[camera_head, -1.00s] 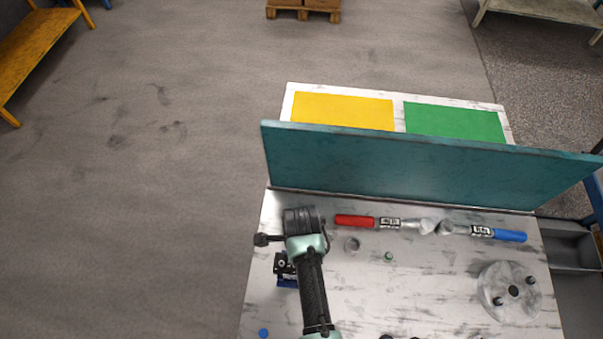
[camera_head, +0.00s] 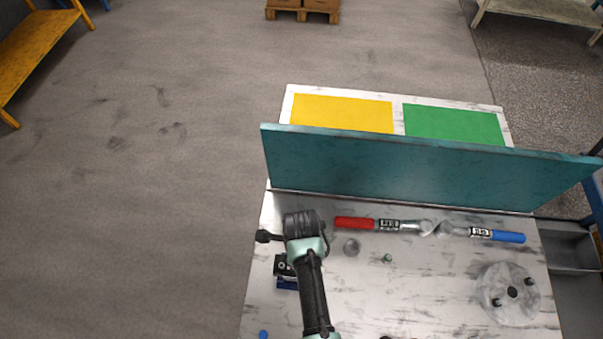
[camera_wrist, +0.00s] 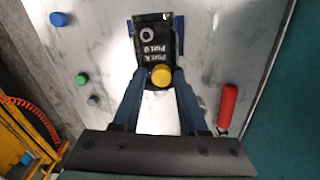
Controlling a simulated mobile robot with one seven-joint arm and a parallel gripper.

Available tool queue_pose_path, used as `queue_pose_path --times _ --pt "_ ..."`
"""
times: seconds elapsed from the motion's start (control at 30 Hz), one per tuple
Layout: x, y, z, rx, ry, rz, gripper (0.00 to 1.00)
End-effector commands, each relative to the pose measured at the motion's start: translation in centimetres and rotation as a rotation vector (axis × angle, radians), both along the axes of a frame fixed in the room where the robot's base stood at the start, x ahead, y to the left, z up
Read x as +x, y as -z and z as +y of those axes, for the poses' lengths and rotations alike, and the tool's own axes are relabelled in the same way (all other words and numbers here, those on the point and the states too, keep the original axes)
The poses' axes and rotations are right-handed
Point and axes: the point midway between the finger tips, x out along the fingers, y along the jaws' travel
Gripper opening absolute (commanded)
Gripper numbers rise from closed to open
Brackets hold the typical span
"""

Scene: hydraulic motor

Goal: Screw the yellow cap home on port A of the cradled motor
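The motor is a dark block with a Port A and Port B label (camera_wrist: 149,55) in the wrist view. It sits in a blue cradle (camera_wrist: 180,25). A pale ring (camera_wrist: 146,33) shows at the Port B end. The yellow cap (camera_wrist: 161,77) is at the Port A end, between the fingertips of my gripper (camera_wrist: 161,73). The fingers appear closed on its sides; whether its thread is seated is hidden. In the head view the motor (camera_head: 283,266) and blue cradle (camera_head: 288,285) show partly beside my arm, which hides the cap and fingertips.
A teal upright panel (camera_head: 400,168) borders the worktop at the back. A red-handled tool (camera_head: 355,223) and a blue-handled tool (camera_head: 508,236) lie before it. A blue cap (camera_wrist: 59,19) and green cap (camera_wrist: 81,78) lie left in the wrist view.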

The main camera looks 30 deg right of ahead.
Motion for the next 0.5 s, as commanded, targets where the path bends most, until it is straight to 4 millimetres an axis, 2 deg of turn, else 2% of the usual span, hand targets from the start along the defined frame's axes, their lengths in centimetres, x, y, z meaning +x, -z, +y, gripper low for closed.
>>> queue_pose_path --times 0.5 --pt "0.4 -1.3 0.0 -0.001 -0.001 -0.006 0.42"
